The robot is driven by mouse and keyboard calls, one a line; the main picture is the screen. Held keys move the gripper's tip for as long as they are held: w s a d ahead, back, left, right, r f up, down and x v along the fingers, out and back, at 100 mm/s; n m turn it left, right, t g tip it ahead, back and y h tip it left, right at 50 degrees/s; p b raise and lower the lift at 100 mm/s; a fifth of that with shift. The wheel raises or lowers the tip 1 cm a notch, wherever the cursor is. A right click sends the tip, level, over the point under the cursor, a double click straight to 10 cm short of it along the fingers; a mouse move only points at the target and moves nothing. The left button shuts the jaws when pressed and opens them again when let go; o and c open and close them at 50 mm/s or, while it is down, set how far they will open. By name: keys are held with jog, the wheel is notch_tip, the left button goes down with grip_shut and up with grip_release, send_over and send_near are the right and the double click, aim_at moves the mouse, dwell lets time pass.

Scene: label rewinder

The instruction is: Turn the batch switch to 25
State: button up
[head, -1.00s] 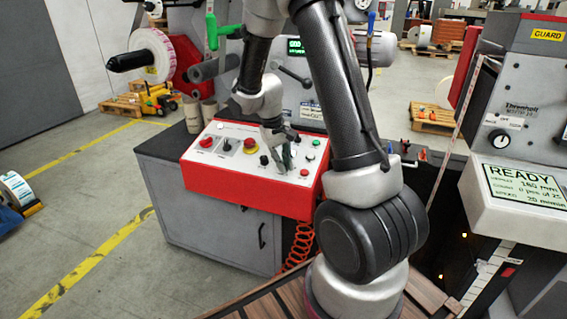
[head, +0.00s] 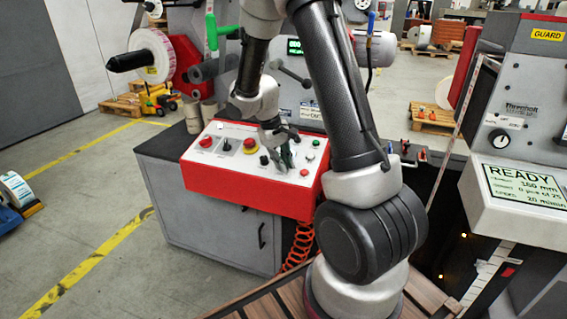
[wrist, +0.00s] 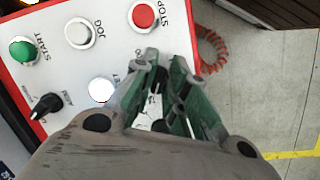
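The red control box (head: 240,193) has a white top panel with buttons and knobs. My gripper (head: 284,158) points down at the right half of this panel. In the wrist view its green-padded fingers (wrist: 163,75) stand close together over the panel, with a narrow gap between the tips. A dark part and some small markings show between them; I cannot read a batch label or see clearly whether the fingers touch a knob. A black pointer knob (wrist: 45,105) stands clear at the left. The READY screen (head: 522,187) appears to show a count of 25 pieces.
Near the fingers are a white button (wrist: 101,90), a red STOP button (wrist: 143,15), a white JOG button (wrist: 79,33) and a green START button (wrist: 23,49). The red emergency stop (head: 250,145) and a black knob (head: 264,160) lie left of my gripper.

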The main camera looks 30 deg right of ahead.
jog(key=shift+o, duration=1.1)
jog(key=v, duration=1.2)
jog(key=s+r+t+y, duration=0.1)
jog(key=s+r, duration=0.2)
jog(key=s, duration=0.5)
jog(key=s+a+r+m+t+y, duration=0.1)
jog(key=s+r, duration=0.3)
jog(key=s, duration=0.4)
jog(key=s+a+r+t, duration=0.1)
jog(key=s+r+t, duration=0.2)
jog(key=s, duration=0.5)
jog(key=shift+s+r+y, duration=0.3)
jog(key=shift+r+y, duration=0.1)
jog(key=shift+r, duration=0.2)
